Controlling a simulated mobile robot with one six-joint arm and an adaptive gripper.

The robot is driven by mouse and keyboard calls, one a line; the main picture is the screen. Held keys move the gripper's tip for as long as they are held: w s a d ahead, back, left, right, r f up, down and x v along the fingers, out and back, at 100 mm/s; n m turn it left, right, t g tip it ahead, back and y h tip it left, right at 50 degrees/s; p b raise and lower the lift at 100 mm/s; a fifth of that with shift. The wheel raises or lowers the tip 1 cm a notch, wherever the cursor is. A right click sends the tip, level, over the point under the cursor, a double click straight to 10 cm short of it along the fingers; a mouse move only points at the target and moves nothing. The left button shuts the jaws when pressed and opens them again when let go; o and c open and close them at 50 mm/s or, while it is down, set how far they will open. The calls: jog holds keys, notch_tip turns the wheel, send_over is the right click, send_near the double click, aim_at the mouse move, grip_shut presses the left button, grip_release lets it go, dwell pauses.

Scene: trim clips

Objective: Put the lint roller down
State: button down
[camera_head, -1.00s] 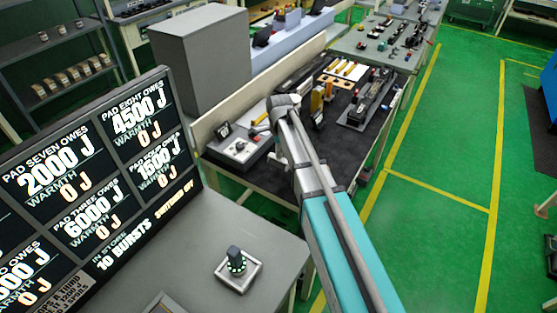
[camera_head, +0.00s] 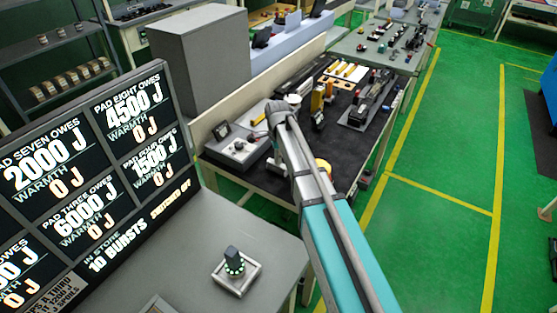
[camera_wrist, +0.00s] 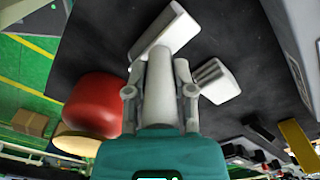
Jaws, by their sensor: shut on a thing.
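My gripper (camera_wrist: 159,92) is shut on a pale cylinder, which I take to be the lint roller (camera_wrist: 159,85). It runs between the two grey fingers in the wrist view. A white block-like piece (camera_wrist: 170,28) shows just past its far end; I cannot tell whether it is part of the roller. In the head view my gripper (camera_head: 280,112) is above the left side of the dark-topped bench (camera_head: 225,170). The roller is hidden or too small to tell there, and its height over the bench is unclear.
In the wrist view a red rounded thing (camera_wrist: 95,104) lies left of my gripper and a striped white block (camera_wrist: 216,82) lies right. In the head view a grey control box (camera_head: 238,148) and white cup (camera_head: 293,99) stand close by. Dark mat (camera_wrist: 250,50) is bare beyond.

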jog(key=shift+f, duration=0.15)
jog(key=shift+f, duration=0.1)
jog(key=shift+c, duration=2.3)
grip_release()
jog(key=shift+r, duration=0.2)
notch_tip(320, 180, up, 12)
jog(key=p, duration=1.2)
jog(key=shift+s, duration=0.1)
